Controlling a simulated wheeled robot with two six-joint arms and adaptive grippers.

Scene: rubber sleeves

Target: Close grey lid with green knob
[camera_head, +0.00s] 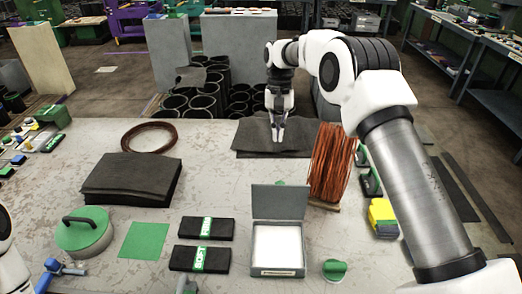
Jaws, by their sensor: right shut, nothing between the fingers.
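A grey box (257,262) with a white inside stands open near the front middle of the table. Its grey lid (279,202) is raised upright at the back edge of the box. A bit of green (280,183) shows just above the lid's top edge; most of it is hidden, so I cannot tell if it is the knob. My right gripper (279,142) is shut and empty, pointing down at dark flat sheets (250,137) well behind the lid, apart from it. My left gripper is not in view.
A copper wire spool (332,165) stands right of the lid. A green round piece (335,269) lies right of the box. Two black packs (205,228) lie left of it. A round green container (84,234) and a dark stack (130,177) are farther left.

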